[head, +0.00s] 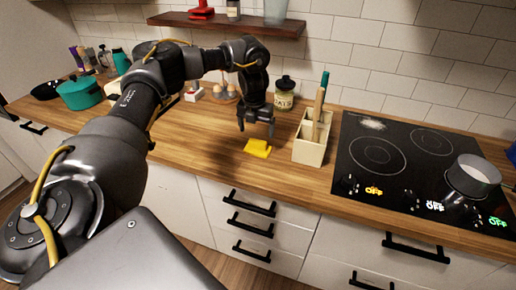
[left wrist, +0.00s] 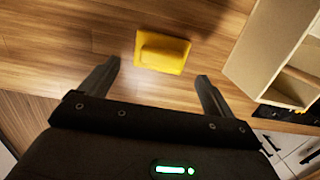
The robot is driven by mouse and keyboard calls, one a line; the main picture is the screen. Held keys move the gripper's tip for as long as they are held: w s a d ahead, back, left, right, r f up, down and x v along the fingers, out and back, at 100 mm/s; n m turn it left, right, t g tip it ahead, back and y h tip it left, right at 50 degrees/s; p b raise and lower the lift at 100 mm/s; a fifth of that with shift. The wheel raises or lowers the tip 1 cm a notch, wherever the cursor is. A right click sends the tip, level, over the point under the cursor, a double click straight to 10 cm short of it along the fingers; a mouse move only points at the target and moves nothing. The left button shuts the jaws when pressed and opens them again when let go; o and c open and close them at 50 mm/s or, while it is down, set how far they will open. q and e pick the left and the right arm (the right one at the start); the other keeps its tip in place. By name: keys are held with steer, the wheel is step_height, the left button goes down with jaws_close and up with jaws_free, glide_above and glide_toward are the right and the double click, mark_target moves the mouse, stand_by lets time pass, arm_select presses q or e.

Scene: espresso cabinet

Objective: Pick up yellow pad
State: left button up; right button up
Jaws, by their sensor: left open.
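The yellow pad (head: 257,148) lies flat on the wooden counter, left of the utensil holder. It has a raised yellow part on top. My left gripper (head: 257,128) points down above the counter, just over and behind the pad in the head view. In the left wrist view the left gripper (left wrist: 157,80) is open, its two fingers wide apart. The pad also shows there (left wrist: 162,52), beyond the fingertips and between their lines, with nothing gripping it. My right gripper is not in view.
A beige utensil holder (head: 311,140) stands close right of the pad. Further right is a black cooktop (head: 400,158) with a pot (head: 473,178). A lidded jar (head: 284,95) stands behind. A teal pot (head: 80,94) sits far left. The counter in front of the pad is clear.

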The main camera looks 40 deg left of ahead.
mark_target(258, 141)
arm_select(q)
steer(key=shift+w+f, duration=0.35)
steer(key=shift+f, duration=0.4)
steer(key=shift+s+d+f+p, duration=0.1)
steer(key=shift+s+f+p, duration=0.1)
steer(key=shift+f+p, duration=0.4)
step_height(258, 141, down, 3)
steer(key=shift+w+f+p, duration=0.15)
steer(key=shift+f+p, duration=0.05)
steer(key=shift+p, duration=0.5)
steer(key=shift+f, duration=0.35)
steer(key=shift+r, duration=0.1)
steer(key=c, duration=1.1)
